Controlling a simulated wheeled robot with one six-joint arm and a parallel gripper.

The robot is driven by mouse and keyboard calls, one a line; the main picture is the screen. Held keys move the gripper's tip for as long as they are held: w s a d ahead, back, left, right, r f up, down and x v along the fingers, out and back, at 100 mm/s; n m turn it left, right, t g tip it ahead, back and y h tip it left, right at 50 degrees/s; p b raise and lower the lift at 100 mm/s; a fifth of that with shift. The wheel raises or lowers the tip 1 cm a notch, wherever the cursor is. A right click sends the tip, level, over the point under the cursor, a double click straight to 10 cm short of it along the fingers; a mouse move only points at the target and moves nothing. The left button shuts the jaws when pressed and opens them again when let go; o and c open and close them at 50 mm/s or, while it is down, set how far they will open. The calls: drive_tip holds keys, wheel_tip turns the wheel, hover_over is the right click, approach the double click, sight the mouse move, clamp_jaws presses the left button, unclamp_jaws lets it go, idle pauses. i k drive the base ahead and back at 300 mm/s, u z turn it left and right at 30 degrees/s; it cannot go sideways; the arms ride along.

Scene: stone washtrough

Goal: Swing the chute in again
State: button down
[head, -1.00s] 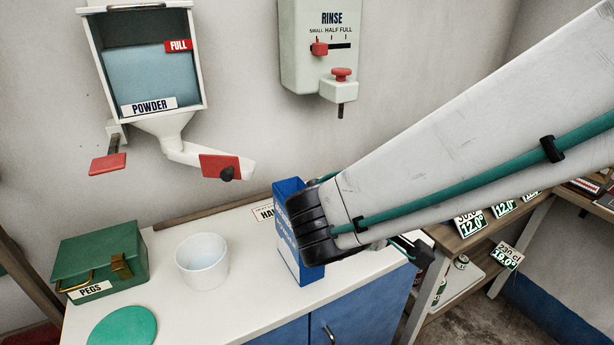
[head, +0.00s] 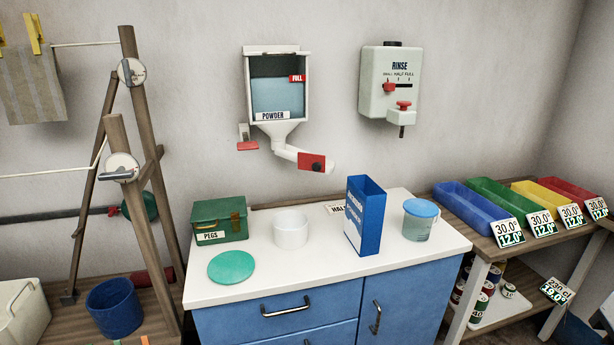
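The powder dispenser (head: 279,85) hangs on the wall, with a blue level in its window beside a red FULL tag. Its white chute (head: 288,152) runs from the funnel down to the right, standing out over the counter. A red plate (head: 310,160) with a dark knob (head: 317,167) sits near the chute's end. A red lever (head: 247,145) is left of the funnel. The chute's mouth is above the gap between the white tub (head: 291,228) and the blue carton (head: 364,215). My gripper is not in the head view.
On the white counter (head: 320,265) stand a green PEGS box (head: 219,220), a green round lid (head: 231,267) and a blue-lidded cup (head: 419,219). The rinse dispenser (head: 389,83) is on the wall at right. A wooden drying frame (head: 140,110) stands at left, colored trays (head: 470,211) at right.

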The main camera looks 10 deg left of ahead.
sight(306, 160)
drive_tip(key=u, duration=0.55)
drive_tip(key=i, duration=1.3)
drive_tip(key=z, duration=0.7)
